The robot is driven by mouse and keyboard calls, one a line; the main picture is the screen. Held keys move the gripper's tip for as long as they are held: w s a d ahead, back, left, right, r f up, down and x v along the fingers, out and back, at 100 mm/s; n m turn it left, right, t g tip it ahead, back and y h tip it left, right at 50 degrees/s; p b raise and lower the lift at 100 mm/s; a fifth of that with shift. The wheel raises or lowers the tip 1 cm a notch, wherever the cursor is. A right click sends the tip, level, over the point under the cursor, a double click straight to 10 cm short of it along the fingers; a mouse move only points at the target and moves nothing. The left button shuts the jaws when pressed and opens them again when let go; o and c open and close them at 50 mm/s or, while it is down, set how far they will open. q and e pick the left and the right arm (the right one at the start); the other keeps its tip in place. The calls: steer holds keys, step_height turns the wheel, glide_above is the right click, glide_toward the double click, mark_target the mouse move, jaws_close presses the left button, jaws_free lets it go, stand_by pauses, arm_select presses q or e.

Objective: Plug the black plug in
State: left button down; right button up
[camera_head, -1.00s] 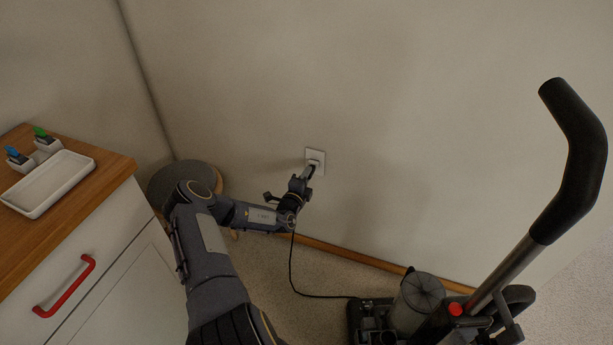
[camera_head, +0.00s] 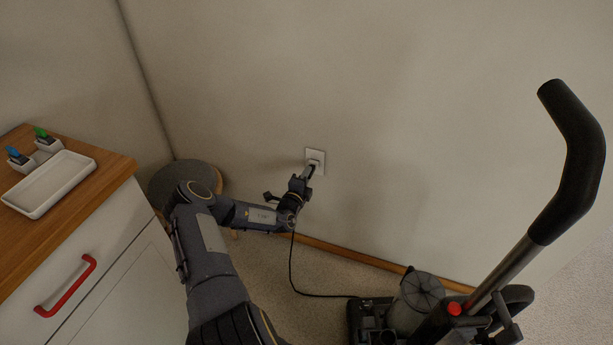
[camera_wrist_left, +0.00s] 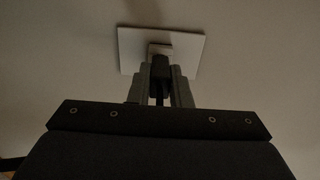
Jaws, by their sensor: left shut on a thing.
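The white wall socket (camera_head: 318,155) is on the beige wall, near the middle of the head view. My left gripper (camera_head: 310,170) is right at the socket, its fingers pointing at the wall. In the left wrist view my left gripper (camera_wrist_left: 161,85) is shut on the black plug (camera_wrist_left: 160,68), which sits between the two grey fingers. The plug's front is against the middle of the socket plate (camera_wrist_left: 190,52). How deep its prongs sit is hidden. The black cord (camera_head: 291,265) hangs from the gripper to the floor and runs to the vacuum cleaner. My right gripper is not in view.
An upright vacuum cleaner (camera_head: 420,295) with a black handle (camera_head: 575,150) stands at the right. At the left is a white cabinet (camera_head: 110,265) with a red handle (camera_head: 65,287) and a white tray (camera_head: 50,183) on top. A round stool (camera_head: 160,180) stands in the corner.

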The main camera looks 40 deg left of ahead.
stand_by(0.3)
arm_select(q)
steer(key=shift+w+a, duration=0.1)
steer(key=shift+w, duration=0.25)
stand_by(0.3)
steer(key=c, duration=1.3)
jaws_free()
steer(key=shift+o, duration=0.2)
steer(key=shift+s, duration=0.1)
steer(key=p+v, duration=0.1)
steer(key=v, duration=0.6)
steer(key=shift+s, duration=0.25)
